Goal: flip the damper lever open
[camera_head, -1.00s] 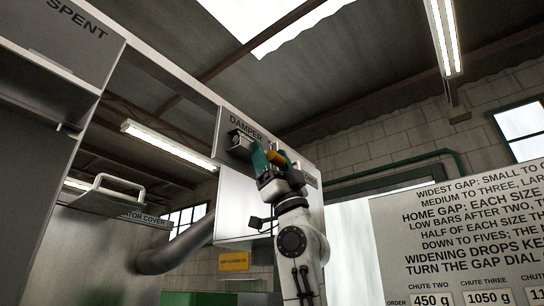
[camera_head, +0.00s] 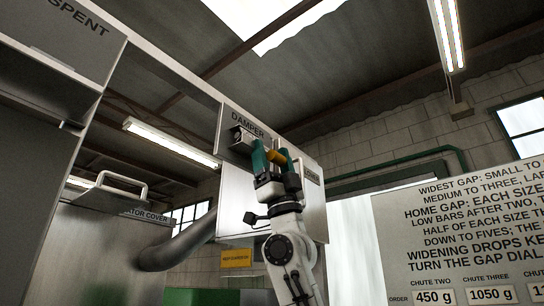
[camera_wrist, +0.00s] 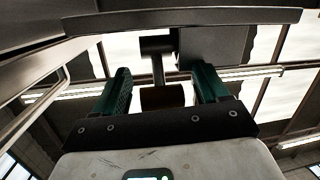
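In the wrist view the handle (camera_wrist: 162,97) looks like a brown cylinder at the end of a dark stem (camera_wrist: 158,70). My gripper (camera_head: 272,160) reaches up from below with teal fingers on either side of the handle. In the wrist view my gripper (camera_wrist: 162,88) is open, the handle lies between the fingers, and narrow gaps show on both sides. The lever's pivot is partly hidden by a finger in the head view.
A grey cabinet (camera_head: 232,200) stands behind and beside my arm, below the panel. A sign board (camera_head: 455,230) stands at the right. A covered bin with a looped handle (camera_head: 120,183) and a curved pipe (camera_head: 180,250) are at the left.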

